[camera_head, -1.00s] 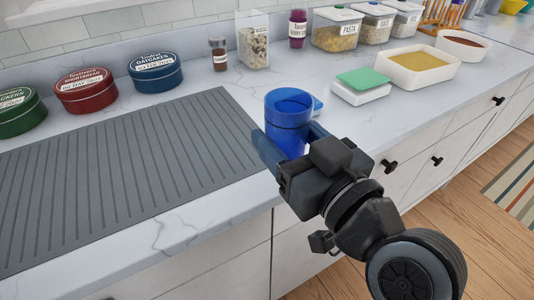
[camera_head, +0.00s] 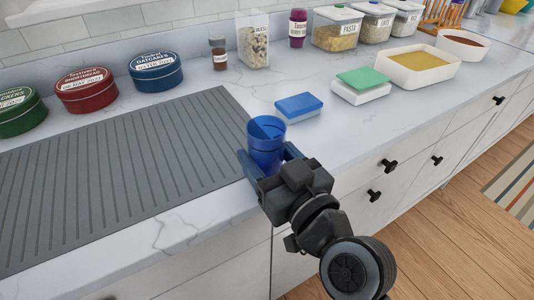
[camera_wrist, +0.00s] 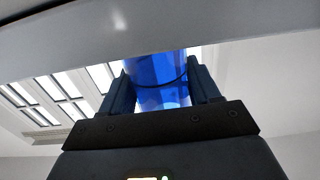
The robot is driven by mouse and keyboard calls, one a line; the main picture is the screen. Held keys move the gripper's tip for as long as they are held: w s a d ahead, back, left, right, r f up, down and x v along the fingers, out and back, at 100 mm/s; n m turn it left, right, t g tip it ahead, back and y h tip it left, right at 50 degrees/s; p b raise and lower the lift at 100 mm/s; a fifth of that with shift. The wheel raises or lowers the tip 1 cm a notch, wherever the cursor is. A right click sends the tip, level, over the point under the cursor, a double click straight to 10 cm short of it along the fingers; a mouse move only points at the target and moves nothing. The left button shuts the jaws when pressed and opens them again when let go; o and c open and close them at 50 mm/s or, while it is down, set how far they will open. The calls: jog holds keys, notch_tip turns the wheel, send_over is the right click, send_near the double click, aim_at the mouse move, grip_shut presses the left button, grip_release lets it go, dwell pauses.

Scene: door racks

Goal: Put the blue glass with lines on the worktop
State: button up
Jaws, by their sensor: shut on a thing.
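The blue glass (camera_head: 266,142) is see-through and stands upright between the fingers of my gripper (camera_head: 270,165), which is shut on it. In the head view it is at the front part of the worktop (camera_head: 225,205), beside the right edge of the grey ribbed mat. Its base is hidden behind the gripper, so I cannot tell whether it touches the worktop. The wrist view shows the glass (camera_wrist: 158,82) with a dark line around it, between both fingers of the gripper (camera_wrist: 160,88).
The grey ribbed mat (camera_head: 120,175) covers the left of the worktop. A blue-and-white box (camera_head: 298,107) and a green-lidded box (camera_head: 361,86) lie behind and to the right. Tins, jars and containers line the back. Bare worktop shows right of the glass.

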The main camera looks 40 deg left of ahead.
jog(key=o, duration=1.2)
jog(key=shift+c, duration=0.2)
jog(key=shift+d+r, duration=0.1)
jog(key=b+v, duration=0.2)
jog(key=v, duration=1)
jog(key=shift+s, duration=0.1)
jog(key=s+d+f+m+t+h, duration=0.1)
jog(key=d+f+m+t+h, duration=0.45)
jog(key=d+f, duration=0.4)
jog(key=s+d+f+m+t+h, duration=0.1)
jog(key=s+d+f+m+h, duration=0.1)
jog(key=s+d, duration=0.4)
jog(key=s+d+f+m+t+h, duration=0.1)
jog(key=s+d+m+h, duration=0.4)
jog(key=d, duration=0.7)
jog(key=s+f+h, duration=0.1)
jog(key=s+h, duration=0.1)
jog(key=shift+s+d, duration=0.2)
jog(key=shift+s, duration=0.1)
jog(key=shift+o, duration=0.2)
jog(key=s+d+r+m+h, duration=0.1)
jog(key=s+d+r, duration=0.3)
jog(key=s, duration=0.5)
jog(key=shift+h, duration=0.55)
